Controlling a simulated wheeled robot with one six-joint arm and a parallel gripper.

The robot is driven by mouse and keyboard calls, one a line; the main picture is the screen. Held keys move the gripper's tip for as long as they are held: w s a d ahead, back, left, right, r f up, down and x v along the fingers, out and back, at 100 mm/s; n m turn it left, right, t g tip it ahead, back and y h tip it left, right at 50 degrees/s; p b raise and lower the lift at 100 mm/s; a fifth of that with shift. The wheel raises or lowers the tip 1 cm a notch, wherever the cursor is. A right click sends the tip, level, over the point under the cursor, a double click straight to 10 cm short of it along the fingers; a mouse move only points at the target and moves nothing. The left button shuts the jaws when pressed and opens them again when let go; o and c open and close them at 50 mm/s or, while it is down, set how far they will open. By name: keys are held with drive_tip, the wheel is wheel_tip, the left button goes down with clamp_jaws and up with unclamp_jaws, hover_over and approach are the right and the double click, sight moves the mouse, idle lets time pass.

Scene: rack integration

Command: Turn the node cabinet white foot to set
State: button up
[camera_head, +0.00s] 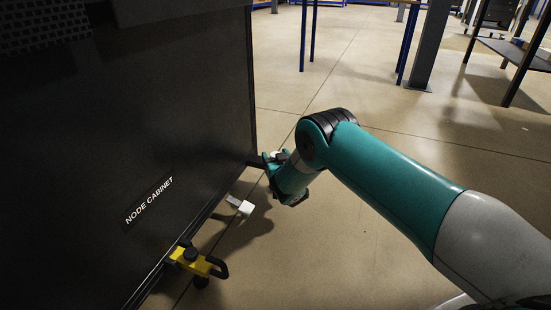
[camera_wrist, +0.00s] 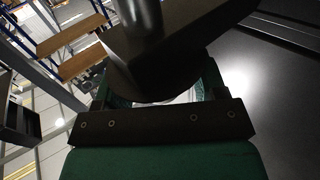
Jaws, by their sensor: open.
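The node cabinet (camera_head: 150,130) is a large black panel with a white "NODE CABINET" label, filling the left of the head view. A small white block, which looks like the white foot (camera_head: 241,206), shows low beside its bottom edge. My gripper (camera_head: 270,163) is open at the cabinet's far lower corner, above and right of that block and apart from it in the picture. A small pale piece shows at the gripper; I cannot tell what it is. In the wrist view, a dark cylinder and plate (camera_wrist: 140,30) cover the space beyond my gripper (camera_wrist: 165,88), hiding what lies between the fingers.
A yellow clamp-like piece with a black handle (camera_head: 198,263) sticks out from the cabinet's near bottom edge. Blue table legs (camera_head: 303,35) and a dark grey post (camera_head: 430,45) stand at the back.

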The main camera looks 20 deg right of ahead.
drive_tip(key=shift+c, duration=0.5)
drive_tip(key=c, duration=0.8)
drive_tip(key=shift+a+f+m+h, duration=0.1)
drive_tip(key=shift+m+h, duration=0.2)
drive_tip(key=shift+h, duration=0.2)
drive_tip(key=shift+m+h, duration=0.5)
drive_tip(key=shift+h, duration=0.4)
drive_tip(key=shift+w+m+g+h, duration=0.1)
drive_tip(key=shift+m+g+h, duration=0.6)
drive_tip(key=shift+m+h, duration=1.05)
drive_tip(key=shift+m+g+h, duration=0.7)
drive_tip(key=shift+m+h, duration=0.35)
drive_tip(key=shift+h, duration=1.3)
drive_tip(key=shift+m+g+h, duration=0.4)
drive_tip(key=shift+c, duration=0.2)
